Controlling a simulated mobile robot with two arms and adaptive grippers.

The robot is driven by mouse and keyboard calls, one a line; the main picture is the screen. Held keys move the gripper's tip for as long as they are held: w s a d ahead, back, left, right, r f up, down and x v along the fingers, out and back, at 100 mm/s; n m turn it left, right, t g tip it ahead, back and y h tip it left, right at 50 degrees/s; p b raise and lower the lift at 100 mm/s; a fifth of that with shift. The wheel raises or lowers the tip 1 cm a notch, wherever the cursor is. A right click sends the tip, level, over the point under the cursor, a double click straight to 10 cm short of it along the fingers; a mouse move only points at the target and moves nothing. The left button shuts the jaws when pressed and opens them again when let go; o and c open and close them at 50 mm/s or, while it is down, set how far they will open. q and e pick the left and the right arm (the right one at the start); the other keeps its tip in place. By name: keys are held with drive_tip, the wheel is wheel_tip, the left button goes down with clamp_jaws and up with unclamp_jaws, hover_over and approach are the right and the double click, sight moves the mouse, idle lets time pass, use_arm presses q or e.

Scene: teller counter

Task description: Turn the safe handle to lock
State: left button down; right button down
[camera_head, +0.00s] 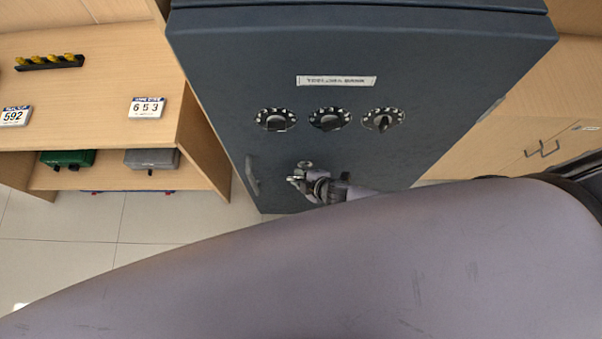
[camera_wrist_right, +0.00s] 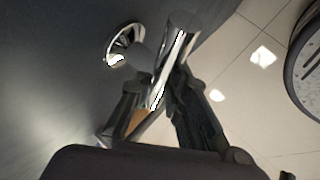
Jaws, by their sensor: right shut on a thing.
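The dark blue-grey safe (camera_head: 420,60) stands at the centre of the head view with its door closed. Its chrome turning handle (camera_head: 304,165) sits low on the door, below the dials. My right gripper (camera_head: 297,180) is at this handle and partly hides it. In the right wrist view the chrome lever (camera_wrist_right: 180,45) stands out from a round base on the door and runs down between the fingers. My right gripper (camera_wrist_right: 150,112) is shut on the lever. My left gripper is not in view.
Three black dials (camera_head: 331,119) sit in a row on the door under a white label (camera_head: 336,81). A grey pull (camera_head: 252,175) is at the door's left edge. A wooden desk (camera_head: 90,75) stands left. My large arm link covers the lower head view.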

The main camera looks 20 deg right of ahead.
idle(0.4)
drive_tip(key=c, duration=1.5)
unclamp_jaws()
drive_tip(key=shift+c, duration=0.2)
drive_tip(key=v, duration=1.2)
